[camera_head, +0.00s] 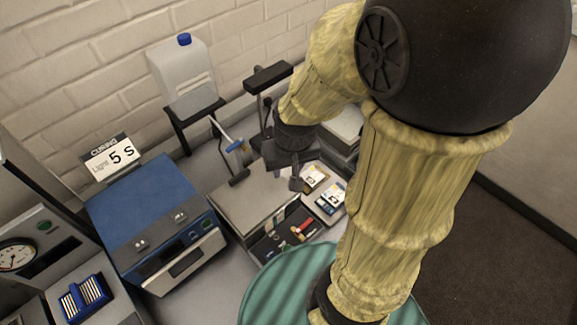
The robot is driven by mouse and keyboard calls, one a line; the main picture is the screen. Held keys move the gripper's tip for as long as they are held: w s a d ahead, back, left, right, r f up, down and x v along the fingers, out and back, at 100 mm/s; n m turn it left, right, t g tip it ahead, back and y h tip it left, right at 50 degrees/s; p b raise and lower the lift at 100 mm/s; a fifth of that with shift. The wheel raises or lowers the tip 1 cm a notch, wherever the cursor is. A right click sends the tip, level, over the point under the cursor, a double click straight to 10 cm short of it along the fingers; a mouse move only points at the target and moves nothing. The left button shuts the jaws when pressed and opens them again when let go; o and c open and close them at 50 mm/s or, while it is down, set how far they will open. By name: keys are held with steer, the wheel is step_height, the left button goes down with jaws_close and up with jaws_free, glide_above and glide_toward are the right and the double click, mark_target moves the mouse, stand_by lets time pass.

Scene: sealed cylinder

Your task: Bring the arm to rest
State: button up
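My arm, in a yellowish fabric sleeve with black joints, fills the right half of the head view. My gripper (292,168) is dark and hangs over the bench near the middle, above the metal box and beside the small cards. Its fingers are small and dark, and I cannot tell whether they are open or shut. No object clearly shows between them.
A white jug (183,75) stands on a black stand. A metal box (258,205), a blue rack (84,298) and a gauge (15,256) are nearby. Dark floor is clear at right.

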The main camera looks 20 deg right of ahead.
steer(key=shift+s+n, duration=0.25)
steer(key=shift+n, duration=0.05)
steer(key=shift+f, duration=0.1)
steer(key=shift+s+b+x, duration=0.2)
steer(key=shift+b+x, duration=0.85)
steer(key=shift+b, duration=0.05)
stand_by(0.4)
